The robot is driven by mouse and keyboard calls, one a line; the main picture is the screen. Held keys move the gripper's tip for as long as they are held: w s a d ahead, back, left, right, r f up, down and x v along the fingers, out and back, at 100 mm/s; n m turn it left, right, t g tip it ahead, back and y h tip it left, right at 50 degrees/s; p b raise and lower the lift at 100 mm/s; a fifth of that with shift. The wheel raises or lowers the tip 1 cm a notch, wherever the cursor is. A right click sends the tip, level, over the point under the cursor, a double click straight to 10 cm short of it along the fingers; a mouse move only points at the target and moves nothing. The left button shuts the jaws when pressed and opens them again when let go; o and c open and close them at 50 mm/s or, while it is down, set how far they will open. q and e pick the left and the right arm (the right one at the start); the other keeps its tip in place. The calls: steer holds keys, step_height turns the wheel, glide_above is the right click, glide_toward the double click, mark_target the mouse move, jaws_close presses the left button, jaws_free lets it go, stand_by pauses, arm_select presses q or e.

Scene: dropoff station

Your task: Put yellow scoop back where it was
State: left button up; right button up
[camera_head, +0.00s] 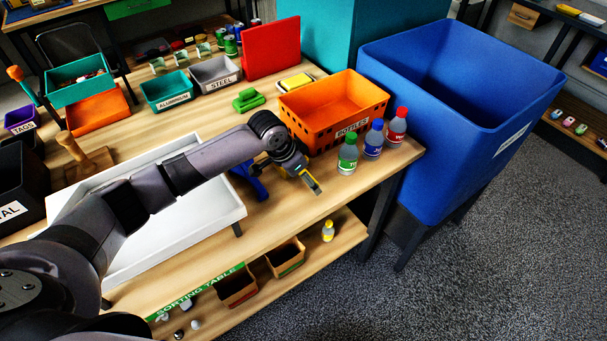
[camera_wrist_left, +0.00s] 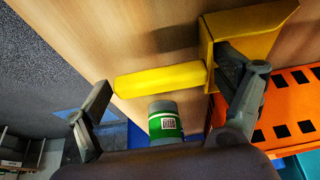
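The yellow scoop shows in the left wrist view, with its handle (camera_wrist_left: 160,80) pointing left and its boxy pan (camera_wrist_left: 250,28) at upper right. My left gripper (camera_wrist_left: 180,84) is open there, one finger near the handle's end and the other overlapping the pan. I cannot tell whether either finger touches the scoop. In the head view my left gripper (camera_head: 309,178) is low over the table's front right part, left of the bottles. A small yellowish patch shows at its tips; the scoop is not clear there. My right gripper is not in view.
A green-capped bottle (camera_head: 347,156) stands close right of the gripper, beside blue-capped (camera_head: 373,140) and red-capped (camera_head: 397,127) ones. An orange BOTTLES crate (camera_head: 318,131) stands behind. A white tray (camera_head: 228,211) lies left, under my arm. A blue bin (camera_head: 430,150) stands right.

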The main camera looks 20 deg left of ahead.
arm_select(q)
steer(key=shift+o, duration=0.7)
steer(key=shift+r, duration=0.2)
steer(key=b+v, duration=0.1)
steer(key=v, duration=1.1)
steer(key=shift+f, duration=0.15)
